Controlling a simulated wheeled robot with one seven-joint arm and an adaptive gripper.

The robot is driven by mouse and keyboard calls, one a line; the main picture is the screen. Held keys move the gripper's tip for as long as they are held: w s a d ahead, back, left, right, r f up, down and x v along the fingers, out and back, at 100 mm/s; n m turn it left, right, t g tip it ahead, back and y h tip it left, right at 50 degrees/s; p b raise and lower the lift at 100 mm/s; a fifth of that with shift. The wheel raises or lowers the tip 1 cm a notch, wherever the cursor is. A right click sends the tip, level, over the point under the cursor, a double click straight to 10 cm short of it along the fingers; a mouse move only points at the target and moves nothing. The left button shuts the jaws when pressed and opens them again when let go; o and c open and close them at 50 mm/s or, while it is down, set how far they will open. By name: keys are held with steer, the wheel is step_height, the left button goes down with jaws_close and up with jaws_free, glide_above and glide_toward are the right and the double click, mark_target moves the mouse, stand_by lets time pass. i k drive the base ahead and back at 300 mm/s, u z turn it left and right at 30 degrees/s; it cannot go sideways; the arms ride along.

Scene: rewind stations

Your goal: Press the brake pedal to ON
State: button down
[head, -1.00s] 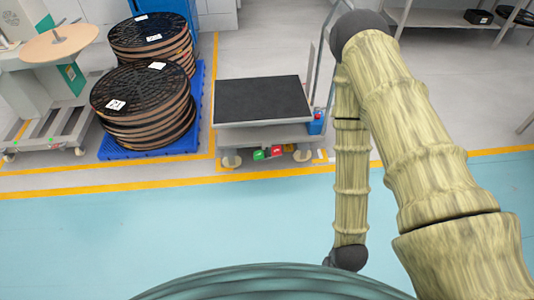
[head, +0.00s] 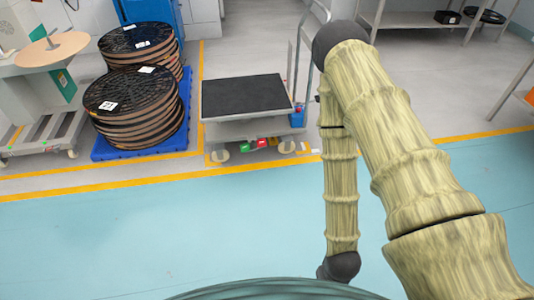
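A trolley (head: 245,132) with a black mat on its flat top stands at the centre on the grey floor, its push handle (head: 302,55) at the right end. Low at its front edge are a green pedal (head: 244,147) and a red pedal (head: 262,143), side by side between the casters. Their labels are too small to read, and I cannot tell which is pressed. My arm hangs in the right half of the head view, apart from the trolley. My gripper is not in view.
Stacked black reels (head: 138,125) sit on a blue pallet (head: 100,150) left of the trolley. A machine with a tan disc (head: 52,50) stands further left. A shelf (head: 420,24) is at the back right. The blue-green floor in front of the trolley is clear.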

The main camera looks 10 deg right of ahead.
mark_target(246, 148)
steer(key=u, duration=0.45)
steer(key=i, duration=1.3)
